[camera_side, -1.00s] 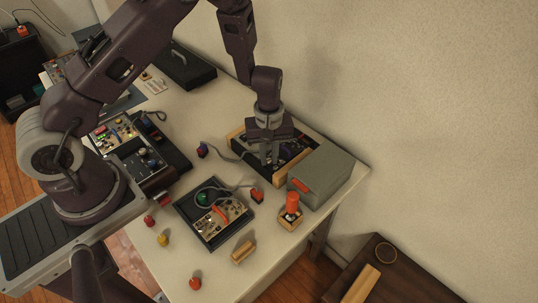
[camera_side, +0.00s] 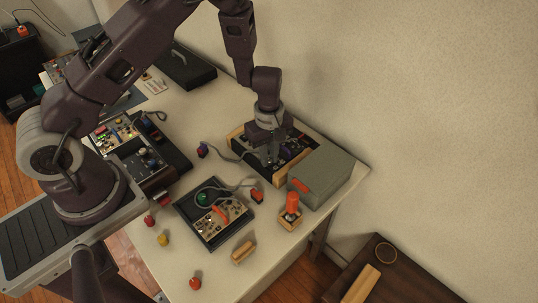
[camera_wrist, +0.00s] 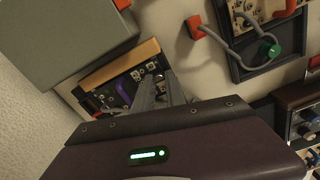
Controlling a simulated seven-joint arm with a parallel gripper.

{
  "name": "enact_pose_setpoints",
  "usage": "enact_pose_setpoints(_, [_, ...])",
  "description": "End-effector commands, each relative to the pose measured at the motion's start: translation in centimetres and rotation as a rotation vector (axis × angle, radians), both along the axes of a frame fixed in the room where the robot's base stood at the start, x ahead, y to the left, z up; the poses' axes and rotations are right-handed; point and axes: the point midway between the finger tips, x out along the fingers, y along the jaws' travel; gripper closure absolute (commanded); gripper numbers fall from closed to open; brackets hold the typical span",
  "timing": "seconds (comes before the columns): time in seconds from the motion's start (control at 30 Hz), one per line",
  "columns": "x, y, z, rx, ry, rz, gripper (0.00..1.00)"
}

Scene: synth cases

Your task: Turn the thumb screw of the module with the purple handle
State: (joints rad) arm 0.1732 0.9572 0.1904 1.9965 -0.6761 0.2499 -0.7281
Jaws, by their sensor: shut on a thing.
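The rack of modules (camera_side: 238,139), dark with wooden end pieces, stands near the wall at the back of the table. It also shows in the wrist view (camera_wrist: 125,61). The purple handle (camera_wrist: 122,92) of one module shows there, just left of my fingers. My gripper (camera_side: 271,161) points down at the rack's front part. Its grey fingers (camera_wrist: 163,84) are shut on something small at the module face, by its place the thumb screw. The fingers hide the screw, so I cannot see its angle.
A grey-green box (camera_side: 325,173) with an orange handle stands close right of the rack. An orange knob (camera_side: 291,202) on a wooden block and a panel with a cable (camera_side: 213,240) are nearer. Loose colored knobs lie at the front left.

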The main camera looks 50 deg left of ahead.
Motion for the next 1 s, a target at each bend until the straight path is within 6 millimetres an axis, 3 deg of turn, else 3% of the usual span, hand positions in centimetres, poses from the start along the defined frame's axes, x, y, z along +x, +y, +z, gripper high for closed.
enact_pose_setpoints(0.17, [0.0,0.0,0.0,0.000,0.000,-0.001,1.00])
enact_pose_setpoints(0.2, [0.0,0.0,0.0,0.000,0.000,-0.001,0.76])
enact_pose_setpoints(0.3, [0.0,0.0,0.0,0.000,0.000,-0.001,0.61])
enact_pose_setpoints(0.6, [0.0,0.0,0.3,0.000,-0.001,-0.002,0.61])
enact_pose_setpoints(0.9, [0.1,-0.1,5.9,0.000,-0.003,-0.004,0.61])
enact_pose_setpoints(1.0, [0.0,0.0,6.9,0.000,-0.001,-0.002,0.61])
